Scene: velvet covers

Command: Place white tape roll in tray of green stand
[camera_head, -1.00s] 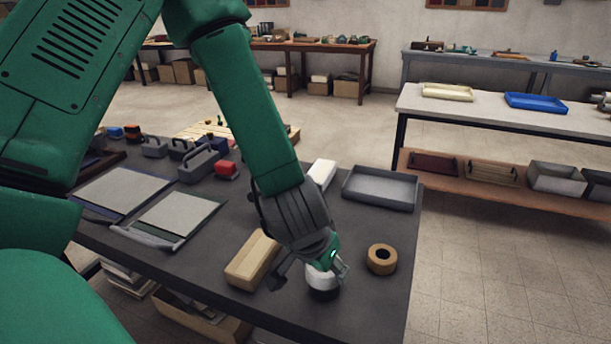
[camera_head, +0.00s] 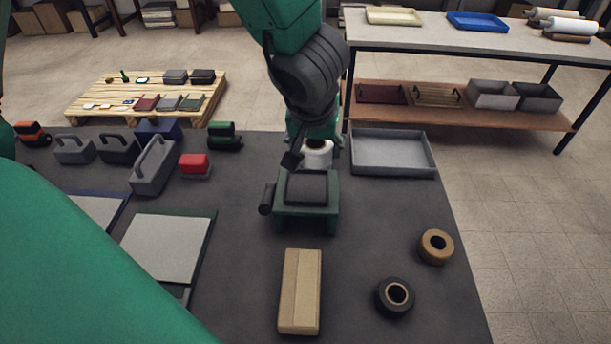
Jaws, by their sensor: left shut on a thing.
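My left gripper (camera_head: 314,143) is shut on the white tape roll (camera_head: 318,154), which is partly covered by the fingers. The green stand (camera_head: 319,218) stands upright on the dark table, with a dark tray (camera_head: 307,188) on its top and a dark knob at its left. In the picture, the roll shows just above the stand's far edge, beyond the tray. I cannot tell how high it is held or whether it touches the stand. My right gripper is not in view.
A tan block (camera_head: 300,291), a black tape roll (camera_head: 395,296) and a brown tape roll (camera_head: 436,246) lie nearer on the table. A grey tray (camera_head: 391,167) is at the back right. A grey caddy (camera_head: 153,167) and red block (camera_head: 195,165) are left.

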